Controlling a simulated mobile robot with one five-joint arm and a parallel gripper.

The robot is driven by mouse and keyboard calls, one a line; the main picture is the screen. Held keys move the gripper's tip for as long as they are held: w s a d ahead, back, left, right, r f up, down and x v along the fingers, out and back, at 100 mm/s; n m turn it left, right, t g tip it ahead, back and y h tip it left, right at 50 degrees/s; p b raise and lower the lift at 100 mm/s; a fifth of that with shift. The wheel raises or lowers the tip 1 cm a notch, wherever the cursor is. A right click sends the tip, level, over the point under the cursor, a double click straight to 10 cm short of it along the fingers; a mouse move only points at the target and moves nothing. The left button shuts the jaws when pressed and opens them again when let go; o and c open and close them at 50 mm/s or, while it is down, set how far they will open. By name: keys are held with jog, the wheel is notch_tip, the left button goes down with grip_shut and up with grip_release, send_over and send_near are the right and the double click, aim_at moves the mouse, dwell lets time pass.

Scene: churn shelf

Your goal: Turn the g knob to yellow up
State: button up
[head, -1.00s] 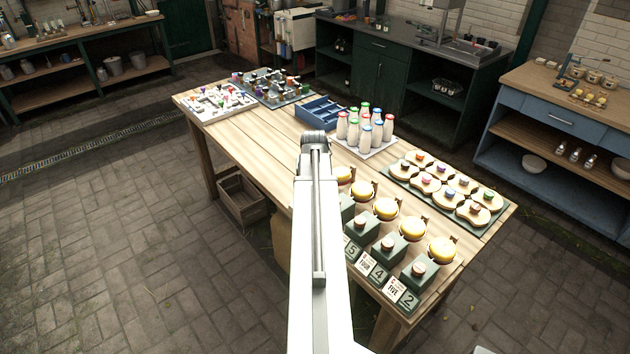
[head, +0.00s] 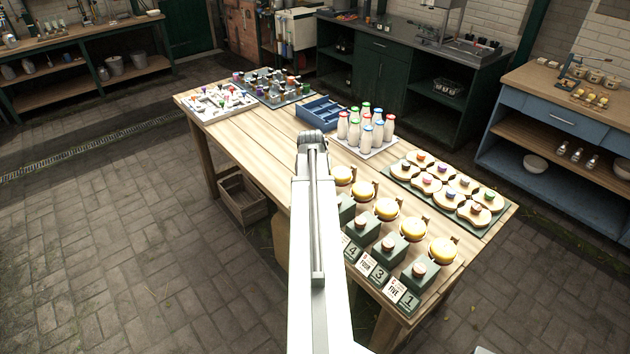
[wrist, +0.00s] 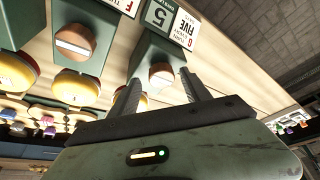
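In the wrist view my gripper (wrist: 158,92) is open, its two dark fingers apart. A green box with a round brown knob (wrist: 162,76) shows just beyond the gap between them; I cannot tell if they touch it. Part of a yellow disc is behind the left finger. Another green box with a brown knob (wrist: 74,42) carrying a pale bar is to the left. In the head view several such boxes with knobs (head: 418,270) stand in a row; my arm hides the gripper and the row's far end.
Yellow discs (head: 442,250) stand behind the boxes. Number cards (head: 408,301) line the front edge of the wooden table (head: 240,135). Bread slices on a tray (head: 510,205), bottles (head: 365,128) and a blue tray (head: 322,113) are farther back.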

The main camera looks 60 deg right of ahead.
jog(key=shift+a, duration=0.1)
jog(key=p+v, duration=0.7)
jog(key=shift+r, duration=0.4)
jog(key=shift+w+a, duration=0.1)
jog(key=shift+a, duration=0.05)
